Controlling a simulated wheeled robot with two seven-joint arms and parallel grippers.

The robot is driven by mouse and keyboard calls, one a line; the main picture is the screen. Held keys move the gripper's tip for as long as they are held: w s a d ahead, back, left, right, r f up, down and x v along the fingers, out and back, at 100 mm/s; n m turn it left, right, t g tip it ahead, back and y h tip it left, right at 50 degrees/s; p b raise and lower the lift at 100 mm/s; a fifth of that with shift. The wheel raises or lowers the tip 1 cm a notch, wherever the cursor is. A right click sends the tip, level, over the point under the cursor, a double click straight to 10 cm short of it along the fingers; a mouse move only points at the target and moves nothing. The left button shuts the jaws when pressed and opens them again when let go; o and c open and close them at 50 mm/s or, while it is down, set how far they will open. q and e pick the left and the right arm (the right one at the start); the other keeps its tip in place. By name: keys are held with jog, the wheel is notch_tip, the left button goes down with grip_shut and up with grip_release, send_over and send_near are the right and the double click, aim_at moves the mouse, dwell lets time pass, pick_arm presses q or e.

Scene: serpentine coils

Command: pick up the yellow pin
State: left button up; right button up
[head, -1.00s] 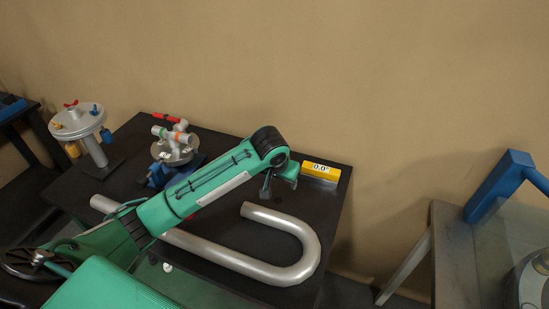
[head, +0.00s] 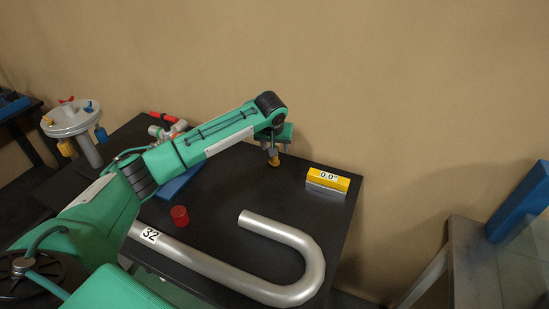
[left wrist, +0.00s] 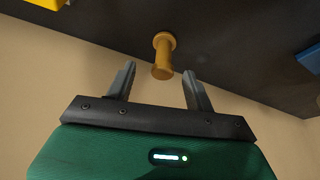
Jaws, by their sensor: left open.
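The yellow pin (left wrist: 163,58) shows in the left wrist view as a small spool-like peg with a wider round end, at the dark table top. In the head view the pin (head: 274,162) stands near the back edge of the black table, just under my left gripper (head: 273,150). In the left wrist view my left gripper (left wrist: 160,85) is open, with one finger to each side of the pin's near end. I see a gap on both sides of the pin, and the fingers do not appear to touch it. My right gripper is not in view.
A yellow block marked 0.0° (head: 328,180) sits right of the pin. A round stand (head: 72,120) is at far left. The table between pin and pipe (head: 240,190) is clear.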

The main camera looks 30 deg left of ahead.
aim_at(274, 159)
pick_arm(q)
jog(key=shift+w+f, duration=0.2)
jog(key=shift+f, duration=0.4)
jog(key=x, duration=0.2)
jog(key=p+x, duration=0.1)
jog(key=x, duration=0.1)
jog(key=shift+w+a+r, duration=0.1)
jog(key=shift+w+a, duration=0.05)
jog(key=shift+a, duration=0.2)
jog(key=shift+w+a+f, duration=0.1)
jog(key=shift+w+f, duration=0.1)
jog(key=shift+f, duration=0.4)
grip_shut()
